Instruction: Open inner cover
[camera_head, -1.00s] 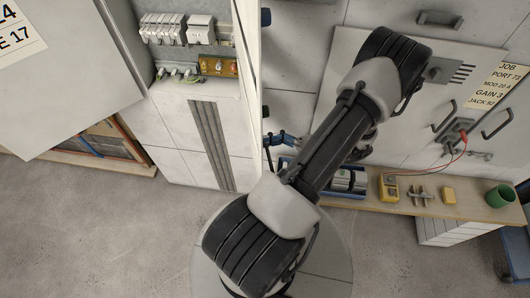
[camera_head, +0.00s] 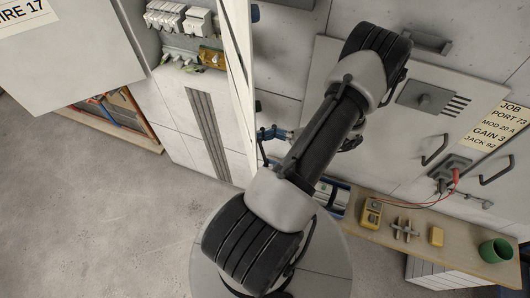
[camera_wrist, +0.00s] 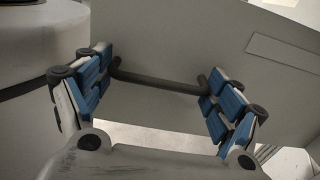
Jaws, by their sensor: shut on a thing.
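In the head view, my gripper (camera_head: 272,133) is partly seen beside a tall white panel (camera_head: 236,90) that stands nearly edge-on at the right side of an open cabinet bay. I cannot tell for sure whether this panel is the inner cover. In the wrist view, my gripper (camera_wrist: 160,92) has its blue-padded fingers at both ends of a dark bar handle (camera_wrist: 160,80). It is shut on this handle, which is attached to a plain grey panel (camera_wrist: 190,45). My arm hides part of the cabinet front behind it.
The open bay holds white breakers (camera_head: 180,18) and a brass-coloured terminal block (camera_head: 210,56). A grey door (camera_head: 70,50) hangs at left. At right, a wooden shelf (camera_head: 455,240) carries a yellow meter (camera_head: 371,213) and a green cup (camera_head: 495,250). The left floor is clear.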

